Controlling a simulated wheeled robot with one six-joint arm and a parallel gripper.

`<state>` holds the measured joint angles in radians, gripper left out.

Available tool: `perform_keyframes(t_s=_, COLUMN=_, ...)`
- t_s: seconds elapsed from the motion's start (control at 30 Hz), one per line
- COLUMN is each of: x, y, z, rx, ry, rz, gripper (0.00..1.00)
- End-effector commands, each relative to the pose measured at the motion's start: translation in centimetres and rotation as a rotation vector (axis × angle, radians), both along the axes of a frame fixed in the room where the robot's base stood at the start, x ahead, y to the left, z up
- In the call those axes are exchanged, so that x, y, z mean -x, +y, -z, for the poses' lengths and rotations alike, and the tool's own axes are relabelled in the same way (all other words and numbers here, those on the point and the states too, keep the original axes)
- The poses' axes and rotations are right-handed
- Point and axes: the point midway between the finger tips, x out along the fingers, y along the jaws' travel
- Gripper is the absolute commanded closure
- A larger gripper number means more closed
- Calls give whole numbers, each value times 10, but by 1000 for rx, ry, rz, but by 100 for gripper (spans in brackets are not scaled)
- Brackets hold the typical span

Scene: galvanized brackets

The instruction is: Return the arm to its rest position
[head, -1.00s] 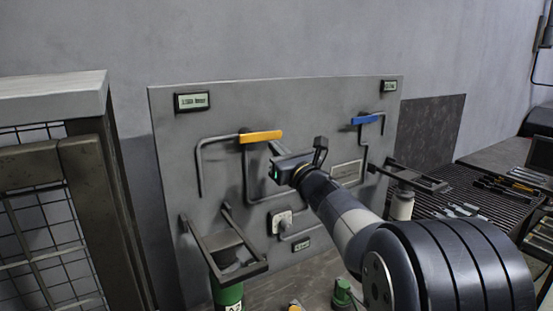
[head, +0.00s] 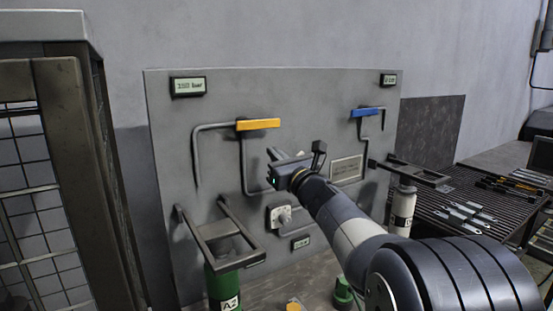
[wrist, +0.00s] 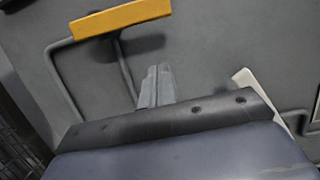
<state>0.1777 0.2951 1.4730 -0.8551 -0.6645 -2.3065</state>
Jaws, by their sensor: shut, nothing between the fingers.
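My gripper (head: 272,155) is in front of the grey panel (head: 225,95), below and slightly right of the yellow lever handle (head: 258,124). In the wrist view its two grey fingers (wrist: 156,86) are together with nothing between them. The yellow handle also shows in the wrist view (wrist: 120,18), apart from the fingers. My arm reaches in from the lower right of the head view.
A blue lever handle (head: 367,112) is on the panel's right. A bracket (head: 222,258) holds a green cylinder (head: 224,288); another holds a white cylinder (head: 402,205). A mesh cage (head: 50,190) stands left. Tools lie on a slatted bench (head: 450,195) at right.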

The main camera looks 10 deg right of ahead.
Motion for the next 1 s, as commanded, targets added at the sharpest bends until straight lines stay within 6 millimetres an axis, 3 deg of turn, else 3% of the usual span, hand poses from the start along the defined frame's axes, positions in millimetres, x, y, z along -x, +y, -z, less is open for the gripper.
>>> perform_keyframes(t_s=0.2, x=47, y=-16, z=12, rx=0, ry=-1, rz=5, gripper=100)
perform_keyframes(t_s=0.43, x=80, y=-26, z=19, rx=0, ry=-1, rz=3, gripper=100)
perform_keyframes(t_s=0.63, x=89, y=-29, z=21, rx=0, ry=0, rz=2, gripper=100)
perform_keyframes(t_s=1.0, x=88, y=-28, z=21, rx=0, ry=0, rz=1, gripper=100)
